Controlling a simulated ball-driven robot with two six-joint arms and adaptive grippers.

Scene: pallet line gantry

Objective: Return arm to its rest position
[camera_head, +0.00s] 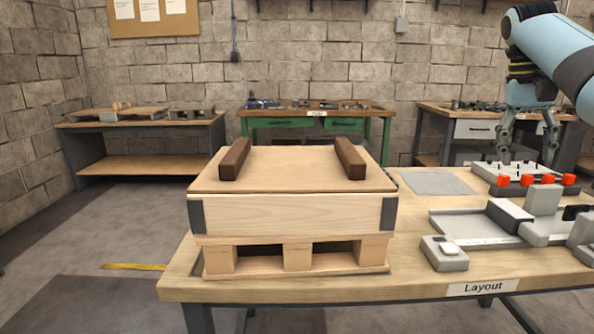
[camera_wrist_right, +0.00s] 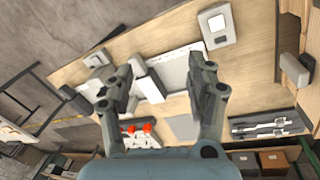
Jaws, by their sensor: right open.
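My right gripper (camera_head: 526,150) hangs from my pale blue right arm at the upper right in the head view, over the right end of the table. Its two fingers point down and stand apart, with nothing between them. In the right wrist view my right gripper (camera_wrist_right: 160,82) also shows spread and empty, with the table top (camera_wrist_right: 260,75) beyond it. My left gripper and left arm are not in view.
A wooden crate (camera_head: 290,213) with two dark bars on its lid sits on a pallet (camera_head: 298,260) on the table (camera_head: 420,283). A grey fixture (camera_head: 490,230) and a red-knobbed rack (camera_head: 530,185) stand at the right. Benches line the back wall.

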